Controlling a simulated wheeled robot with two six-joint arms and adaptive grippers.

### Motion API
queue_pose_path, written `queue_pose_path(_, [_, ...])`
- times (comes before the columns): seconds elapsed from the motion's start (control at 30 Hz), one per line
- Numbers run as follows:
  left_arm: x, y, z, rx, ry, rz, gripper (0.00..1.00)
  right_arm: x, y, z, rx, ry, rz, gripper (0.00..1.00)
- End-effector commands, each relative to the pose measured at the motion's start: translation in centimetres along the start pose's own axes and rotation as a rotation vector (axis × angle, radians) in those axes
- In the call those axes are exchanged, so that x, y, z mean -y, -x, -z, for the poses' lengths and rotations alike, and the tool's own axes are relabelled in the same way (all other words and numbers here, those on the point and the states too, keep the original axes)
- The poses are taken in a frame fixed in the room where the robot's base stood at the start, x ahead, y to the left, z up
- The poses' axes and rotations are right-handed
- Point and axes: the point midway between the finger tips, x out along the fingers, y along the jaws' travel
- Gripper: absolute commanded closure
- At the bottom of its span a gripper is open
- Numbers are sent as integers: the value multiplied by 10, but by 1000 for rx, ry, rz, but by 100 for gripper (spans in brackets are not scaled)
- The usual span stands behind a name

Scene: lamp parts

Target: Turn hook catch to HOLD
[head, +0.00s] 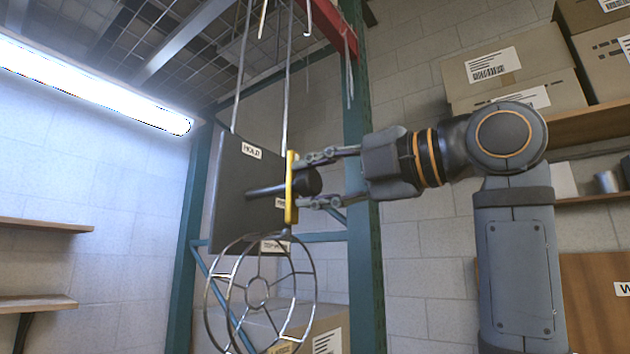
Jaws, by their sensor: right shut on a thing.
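A dark grey panel (232,195) hangs upright in the head view, with a HOLD label (251,151) near its top. The hook catch has a dark bar (266,189) that points left across the panel's face, below the HOLD label. A round black hub (309,181) and an upright yellow strip (291,188) are at its right end. My right gripper (302,181) comes in from the right, with one fingertip above the hub and one below, shut on the catch. The exact contact is partly hidden. A second label behind the yellow strip is mostly covered. My left gripper is not in view.
A round wire cage (257,292) hangs just below the panel. Thin metal rods (286,90) run up from the panel. A teal post (362,200) stands behind my right gripper. Cartons (515,70) fill the shelf at upper right. A lit tube (90,85) is at upper left.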

Motion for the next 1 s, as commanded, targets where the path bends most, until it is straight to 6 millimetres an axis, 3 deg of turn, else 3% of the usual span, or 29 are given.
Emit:
queue_pose_path(0.47, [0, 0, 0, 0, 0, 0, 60, 2, 0, 0, -3, 14, 5, 95])
queue_pose_path(0.5, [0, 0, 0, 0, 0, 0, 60, 2, 0, 0, -3, 14, 5, 61])
queue_pose_path(0.63, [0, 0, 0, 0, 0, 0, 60, 2, 0, 0, -2, 13, 4, 43])
queue_pose_path(1.0, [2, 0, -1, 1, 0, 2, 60, 0, 4, 0, 0, 13, 1, 40])
